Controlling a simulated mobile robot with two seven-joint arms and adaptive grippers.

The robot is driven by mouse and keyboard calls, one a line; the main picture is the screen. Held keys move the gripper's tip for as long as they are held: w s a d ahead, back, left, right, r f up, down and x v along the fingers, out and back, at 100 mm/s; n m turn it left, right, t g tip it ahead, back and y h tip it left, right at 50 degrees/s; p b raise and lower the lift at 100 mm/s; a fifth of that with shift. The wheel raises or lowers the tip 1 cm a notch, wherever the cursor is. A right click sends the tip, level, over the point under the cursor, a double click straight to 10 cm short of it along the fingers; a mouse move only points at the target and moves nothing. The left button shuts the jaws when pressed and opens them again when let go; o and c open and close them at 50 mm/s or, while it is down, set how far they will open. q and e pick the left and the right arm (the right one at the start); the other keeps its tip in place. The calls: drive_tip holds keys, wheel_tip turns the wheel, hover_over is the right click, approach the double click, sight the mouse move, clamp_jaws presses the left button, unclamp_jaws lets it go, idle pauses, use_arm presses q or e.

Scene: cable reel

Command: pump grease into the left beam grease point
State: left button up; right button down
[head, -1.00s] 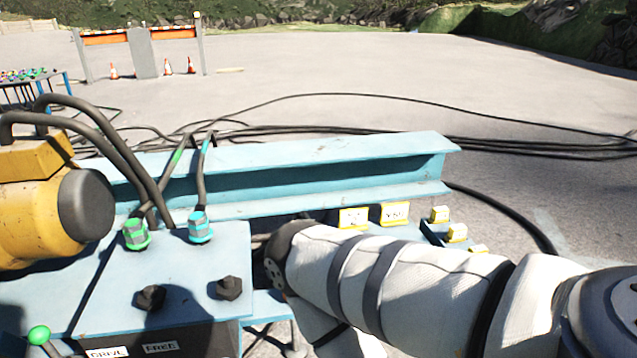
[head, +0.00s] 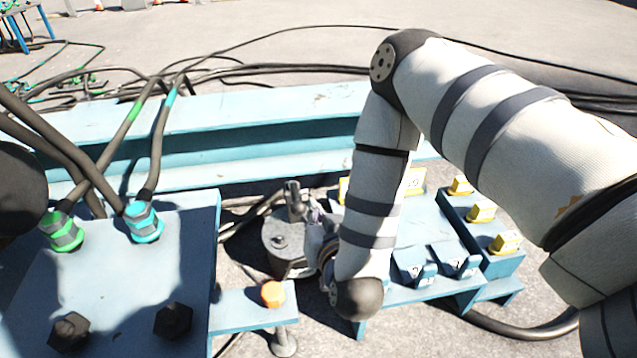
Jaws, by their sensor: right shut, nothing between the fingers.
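My right arm comes in from the right, bends at a raised elbow and reaches down past the blue beam (head: 290,104). My right gripper (head: 312,222) is shut and empty, beside a grey round canister (head: 283,245) with a metal fitting on top (head: 295,200). The canister stands on the ground in front of the beam and may be the grease pump. I cannot tell whether the fingers touch it. I cannot identify the left beam grease point for certain. An orange hex-shaped cap (head: 272,293) sits on a blue bracket near the canister. My left gripper is out of view.
A blue plate with dark bolts (head: 173,321) and green (head: 62,232) and cyan (head: 143,222) hose couplings stands at left. A blue stand (head: 408,292) with yellow blocks (head: 481,211) is at right. Black cables (head: 260,70) lie behind the beam.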

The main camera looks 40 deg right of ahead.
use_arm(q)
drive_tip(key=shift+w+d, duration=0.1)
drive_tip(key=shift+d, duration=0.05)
use_arm(e)
drive_tip(key=shift+w+d+r, duration=0.35)
drive_tip(key=shift+d+r, duration=0.15)
drive_tip(key=shift+r, duration=0.05)
use_arm(q)
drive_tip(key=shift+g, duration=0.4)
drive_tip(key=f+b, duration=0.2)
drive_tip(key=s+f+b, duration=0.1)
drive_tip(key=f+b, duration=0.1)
drive_tip(key=b, duration=0.1)
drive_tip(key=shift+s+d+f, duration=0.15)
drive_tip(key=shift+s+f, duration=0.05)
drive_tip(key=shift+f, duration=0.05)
use_arm(e)
drive_tip(key=w+d+f, duration=0.3)
drive_tip(key=w+f, duration=0.4)
drive_tip(key=w, duration=0.1)
drive_tip(key=shift+w+d, duration=0.35)
drive_tip(key=shift+d, duration=0.05)
drive_tip(key=shift+r, duration=0.1)
